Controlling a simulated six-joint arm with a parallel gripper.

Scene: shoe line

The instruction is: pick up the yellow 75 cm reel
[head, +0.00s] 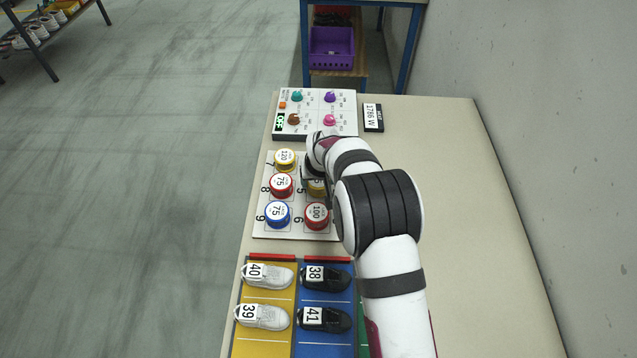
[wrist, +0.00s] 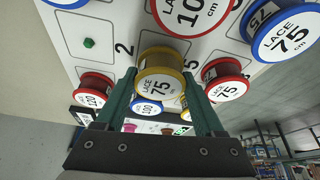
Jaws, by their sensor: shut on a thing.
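The yellow 75 cm reel (wrist: 159,83) is between the two green fingers of my gripper (wrist: 163,98) in the wrist view. The gripper is shut on it, and its "LACE 75" face shows. In the head view the yellow reel (head: 316,187) is partly hidden by my arm, beside number 5 on the white reel board (head: 295,231). I cannot tell whether it is clear of the board. My fingertips are mostly hidden in the head view.
Close around are a yellow 120 reel (head: 285,158), a red 75 reel (head: 281,183), a blue 75 reel (head: 277,213) and a red 100 reel (head: 316,213). A knob panel (head: 315,109) stands behind. Shoes lie on a coloured mat (head: 271,340) in front. The table's right side is clear.

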